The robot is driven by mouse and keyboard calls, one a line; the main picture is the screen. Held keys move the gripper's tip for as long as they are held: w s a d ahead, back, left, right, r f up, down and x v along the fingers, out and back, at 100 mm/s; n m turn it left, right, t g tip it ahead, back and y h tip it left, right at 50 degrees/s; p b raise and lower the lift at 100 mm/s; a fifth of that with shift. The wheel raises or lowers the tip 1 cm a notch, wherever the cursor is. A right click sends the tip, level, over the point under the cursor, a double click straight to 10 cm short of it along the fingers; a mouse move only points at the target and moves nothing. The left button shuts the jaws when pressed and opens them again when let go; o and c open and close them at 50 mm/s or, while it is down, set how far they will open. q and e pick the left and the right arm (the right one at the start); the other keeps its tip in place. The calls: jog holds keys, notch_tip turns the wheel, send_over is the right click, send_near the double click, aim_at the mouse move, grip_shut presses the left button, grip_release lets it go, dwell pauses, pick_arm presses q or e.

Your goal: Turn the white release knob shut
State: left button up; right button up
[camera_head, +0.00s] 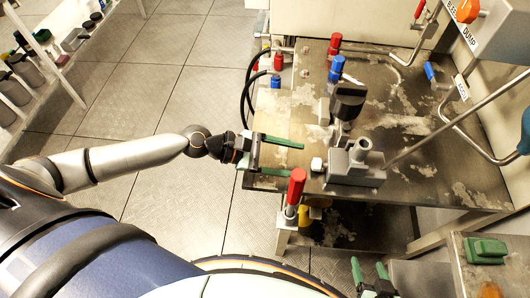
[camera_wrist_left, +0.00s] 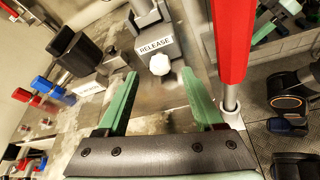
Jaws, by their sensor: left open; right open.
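The white release knob (camera_head: 317,164) sticks out from the left side of a grey metal block (camera_head: 352,176) on the bench. In the left wrist view the white knob (camera_wrist_left: 159,64) is below a label reading RELEASE (camera_wrist_left: 154,47). My left gripper (camera_head: 297,160) is open with green fingers, just left of the knob and pointing at it. In the left wrist view the knob shows between the tips of my left gripper (camera_wrist_left: 160,74), with space on both sides. My right gripper (camera_head: 369,269) is open and empty at the bottom, below the bench's front edge.
A red-handled lever (camera_head: 296,187) stands close below my left fingers; it is large at the right of the wrist view (camera_wrist_left: 233,40). A black-topped part (camera_head: 347,101) and a long metal rod (camera_head: 437,128) rise near the block. Black hoses (camera_head: 246,92) hang at the bench's left edge.

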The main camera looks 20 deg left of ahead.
pick_arm(q)
jog(key=b+v, duration=0.1)
jog(key=v, duration=0.6)
